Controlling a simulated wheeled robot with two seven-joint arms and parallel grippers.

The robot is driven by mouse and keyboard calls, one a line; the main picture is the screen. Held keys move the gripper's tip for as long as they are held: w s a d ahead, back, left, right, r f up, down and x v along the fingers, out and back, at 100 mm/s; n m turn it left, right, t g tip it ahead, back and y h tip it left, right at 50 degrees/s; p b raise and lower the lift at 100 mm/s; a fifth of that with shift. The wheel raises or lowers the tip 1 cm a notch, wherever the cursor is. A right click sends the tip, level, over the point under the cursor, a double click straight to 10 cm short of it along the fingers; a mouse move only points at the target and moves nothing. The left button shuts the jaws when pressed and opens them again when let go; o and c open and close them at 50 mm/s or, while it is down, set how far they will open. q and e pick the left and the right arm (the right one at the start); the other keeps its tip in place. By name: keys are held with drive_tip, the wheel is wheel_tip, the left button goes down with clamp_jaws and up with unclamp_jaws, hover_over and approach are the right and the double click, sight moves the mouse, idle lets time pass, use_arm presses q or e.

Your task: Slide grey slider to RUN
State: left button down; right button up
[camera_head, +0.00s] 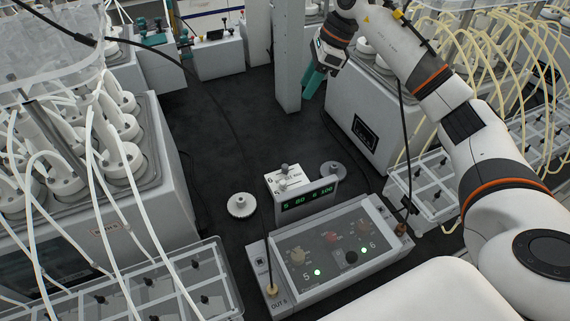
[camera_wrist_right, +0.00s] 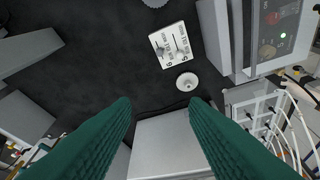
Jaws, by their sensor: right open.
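A small white panel (camera_head: 278,182) with a slot and grey slider knobs (camera_head: 284,168) sits on top of a box with a green digit display (camera_head: 308,199). In the right wrist view the same panel (camera_wrist_right: 166,36) lies beyond the fingertips, with grey knobs (camera_wrist_right: 182,50) at its near end. The lettering is too small to read surely, so I cannot tell which mark the grey slider stands at. My right gripper (camera_head: 313,84) is open and empty, with teal fingers, well apart from the panel. It also shows in the right wrist view (camera_wrist_right: 163,102). My left gripper is not in view.
White round discs stand left (camera_head: 241,206) and right (camera_head: 334,171) of the display box. A reactor housing (camera_head: 368,120) and a grey post (camera_head: 288,55) stand near my right gripper. Dark floor between is mostly clear.

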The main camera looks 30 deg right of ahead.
wheel_tip(320, 180, down, 6)
drive_tip(key=b, duration=1.4)
approach(285, 165)
drive_tip(key=x, duration=0.8)
drive_tip(key=shift+s+p, duration=0.1)
drive_tip(key=shift+p, duration=0.3)
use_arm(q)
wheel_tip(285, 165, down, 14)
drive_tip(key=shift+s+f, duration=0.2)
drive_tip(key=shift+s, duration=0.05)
use_arm(e)
drive_tip(key=shift+c, duration=0.2)
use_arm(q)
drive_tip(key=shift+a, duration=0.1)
use_arm(e)
clamp_jaws()
